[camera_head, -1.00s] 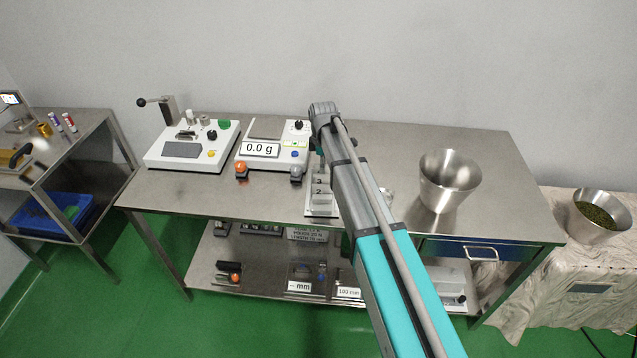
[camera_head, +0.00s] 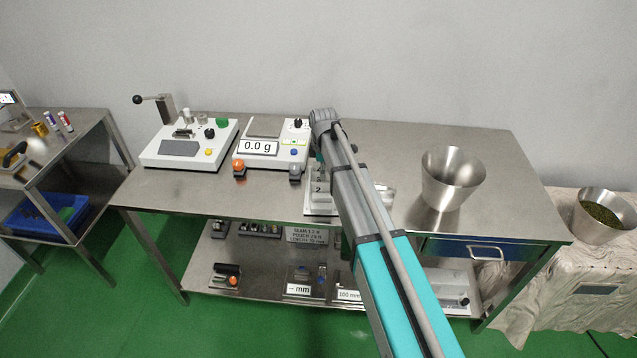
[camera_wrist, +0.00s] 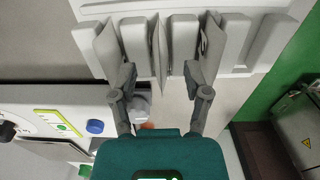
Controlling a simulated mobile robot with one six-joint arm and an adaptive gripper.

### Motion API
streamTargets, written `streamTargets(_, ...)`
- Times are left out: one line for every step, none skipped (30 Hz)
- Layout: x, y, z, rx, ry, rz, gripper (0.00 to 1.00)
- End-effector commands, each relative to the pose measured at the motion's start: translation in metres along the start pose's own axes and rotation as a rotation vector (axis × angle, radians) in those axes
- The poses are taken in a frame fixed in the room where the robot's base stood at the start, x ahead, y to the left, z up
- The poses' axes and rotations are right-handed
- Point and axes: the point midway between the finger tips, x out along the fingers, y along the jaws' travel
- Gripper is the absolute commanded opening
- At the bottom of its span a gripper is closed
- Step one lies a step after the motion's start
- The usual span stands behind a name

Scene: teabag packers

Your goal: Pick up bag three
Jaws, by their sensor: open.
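In the wrist view, a white rack (camera_wrist: 132,36) with upright dividers holds several thin grey bags on edge in its slots. The middle bag (camera_wrist: 159,55) stands between my gripper's (camera_wrist: 162,72) two spread fingers, apart from both. A left bag (camera_wrist: 106,52) is by the left finger and a right bag (camera_wrist: 211,48) by the right finger. No bag number shows in the wrist view. In the head view, the rack (camera_head: 318,208) stands near the table's front edge, partly behind my arm; a label 2 shows and a label 3 is partly covered. My fingers are hidden there.
A scale (camera_head: 262,163) reading 0.0 g and a lever machine (camera_head: 160,160) stand left of the rack. A metal funnel cup (camera_head: 452,180) stands to its right. Bare steel table (camera_head: 400,145) lies behind the cup. A bowl of green leaves (camera_head: 604,212) is far right.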

Motion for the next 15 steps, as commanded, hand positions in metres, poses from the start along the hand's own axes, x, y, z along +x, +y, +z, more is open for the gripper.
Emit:
streamTargets(0.0074,-0.0001,-0.0002,0.000,0.000,0.000,0.61)
streamTargets(0.0089,-0.0001,-0.0002,0.000,0.000,0.000,0.61)
streamTargets(0.0107,-0.0001,-0.0003,0.000,0.000,0.000,0.61)
streamTargets(0.0118,-0.0001,-0.0003,0.000,0.000,0.000,0.61)
streamTargets(0.0127,-0.0001,-0.0004,0.000,0.000,0.000,0.61)
streamTargets(0.0135,-0.0001,-0.0004,0.000,0.000,0.000,0.61)
streamTargets(0.0139,-0.0001,-0.0005,-0.001,0.000,0.000,0.61)
streamTargets(0.0141,-0.0002,-0.0005,-0.001,0.000,0.000,0.61)
streamTargets(0.0142,-0.0002,-0.0006,-0.001,0.000,0.000,0.61)
streamTargets(0.0141,-0.0002,-0.0006,-0.001,0.000,0.000,0.61)
streamTargets(0.0140,-0.0002,-0.0007,-0.001,0.000,0.000,0.61)
streamTargets(0.0138,-0.0002,-0.0007,-0.001,0.000,0.000,0.61)
streamTargets(0.0136,-0.0002,-0.0007,-0.001,0.000,0.000,0.61)
streamTargets(0.0135,-0.0002,-0.0008,-0.001,0.000,0.000,0.61)
streamTargets(0.0135,-0.0002,-0.0008,-0.001,0.000,0.000,0.61)
